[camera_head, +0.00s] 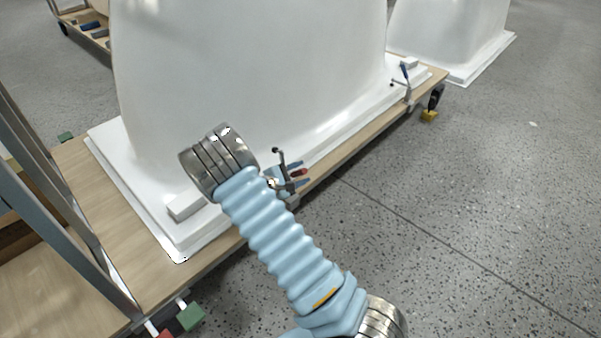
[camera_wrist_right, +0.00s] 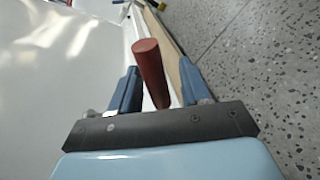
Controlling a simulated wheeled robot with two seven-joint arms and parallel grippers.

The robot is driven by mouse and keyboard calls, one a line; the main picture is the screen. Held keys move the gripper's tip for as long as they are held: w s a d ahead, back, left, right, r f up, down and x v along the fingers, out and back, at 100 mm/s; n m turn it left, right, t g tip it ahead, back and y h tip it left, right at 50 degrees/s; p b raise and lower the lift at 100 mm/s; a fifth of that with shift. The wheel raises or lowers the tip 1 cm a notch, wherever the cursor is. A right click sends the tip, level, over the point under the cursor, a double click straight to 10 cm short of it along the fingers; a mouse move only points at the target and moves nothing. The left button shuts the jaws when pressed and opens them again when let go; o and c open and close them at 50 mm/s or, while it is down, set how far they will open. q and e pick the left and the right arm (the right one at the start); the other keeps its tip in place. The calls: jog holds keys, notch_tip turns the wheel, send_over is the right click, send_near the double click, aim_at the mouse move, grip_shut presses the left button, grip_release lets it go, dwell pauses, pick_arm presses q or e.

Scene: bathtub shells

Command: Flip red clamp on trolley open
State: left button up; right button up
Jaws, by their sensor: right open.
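The red clamp handle (camera_head: 300,172) is on the near long edge of the wooden trolley (camera_head: 340,160), beside the white bathtub shell. Its dark metal arm (camera_head: 279,154) stands up next to it. In the right wrist view the red handle (camera_wrist_right: 150,68) rises between two blue fingers, with its lower end hidden behind the gripper's dark plate. My right gripper (camera_head: 304,172) is open, with one finger on each side of the handle. The handle looks nearer the left finger in the wrist view (camera_wrist_right: 158,72). Contact cannot be told. My left gripper is not in view.
The large white bathtub shell (camera_head: 245,60) fills the trolley top close to my right arm. A blue-handled clamp (camera_head: 405,72) is farther along the same edge. Metal uprights (camera_head: 60,200) stand at left. A second shell (camera_head: 450,35) is behind. Speckled floor at right is clear.

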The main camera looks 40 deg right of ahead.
jog(key=p+v, duration=0.1)
jog(key=v, duration=1.1)
jog(key=shift+a+r+p, duration=0.15)
jog(key=shift+a+p, duration=0.15)
jog(key=shift+a, duration=0.1)
